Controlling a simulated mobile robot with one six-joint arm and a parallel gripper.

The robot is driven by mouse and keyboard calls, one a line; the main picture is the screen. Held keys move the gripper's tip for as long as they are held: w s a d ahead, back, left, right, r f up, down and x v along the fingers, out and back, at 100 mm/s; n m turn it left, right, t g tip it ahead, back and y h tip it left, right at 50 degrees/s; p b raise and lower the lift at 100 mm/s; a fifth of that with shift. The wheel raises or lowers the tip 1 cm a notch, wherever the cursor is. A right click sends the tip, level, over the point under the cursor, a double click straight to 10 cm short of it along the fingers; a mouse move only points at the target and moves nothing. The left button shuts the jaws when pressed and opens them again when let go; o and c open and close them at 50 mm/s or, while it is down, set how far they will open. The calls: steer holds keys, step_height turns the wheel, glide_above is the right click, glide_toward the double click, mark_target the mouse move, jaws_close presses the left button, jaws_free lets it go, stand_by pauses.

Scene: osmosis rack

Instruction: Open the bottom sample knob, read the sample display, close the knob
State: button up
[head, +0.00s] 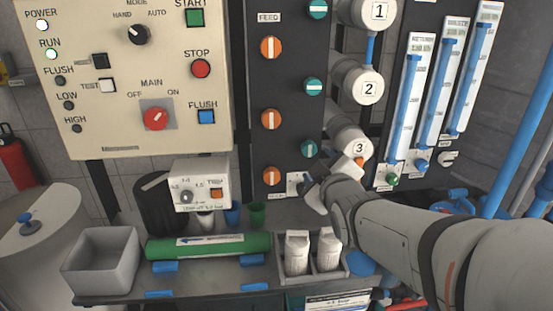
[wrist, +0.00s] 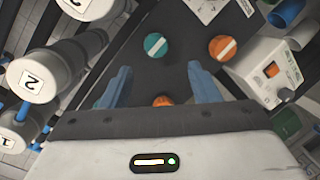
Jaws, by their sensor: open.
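A dark panel (head: 290,55) carries a left column of orange knobs and a right column of teal knobs. The bottom teal knob (head: 309,148) has a roughly upright white stripe. The bottom orange knob (head: 275,188) sits lower left with an upright stripe. In the wrist view the teal knob (wrist: 155,46) and an orange knob (wrist: 222,47) show beyond my fingers; another orange knob (wrist: 163,101) is partly hidden by my gripper body. My gripper (wrist: 158,69) is open, empty and apart from the knobs; in the head view it (head: 310,188) is near the panel's lower edge. I cannot make out a sample reading.
Numbered white vessels (head: 361,85) and flow meters (head: 437,95) stand right of the panel. A control box (head: 120,110) is at left, above a small white box (head: 201,184). Below are a green cylinder (head: 208,247), a grey bin (head: 101,262) and a bottle tray (head: 312,278).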

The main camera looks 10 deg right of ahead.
mark_target(310, 151)
steer(key=shift+w+f+n+t+b, duration=0.3)
steer(key=shift+w+t+b, duration=0.1)
steer(key=shift+w, duration=1.15)
steer(key=shift+w+f+n+t+b, duration=0.25)
steer(key=shift+w+n+t+b, duration=0.1)
steer(key=shift+w, duration=1.15)
steer(key=shift+w+f+n+t+b, duration=0.25)
steer(key=shift+w+t+b, duration=0.15)
steer(key=shift+w, duration=1.15)
steer(key=shift+c, duration=0.3)
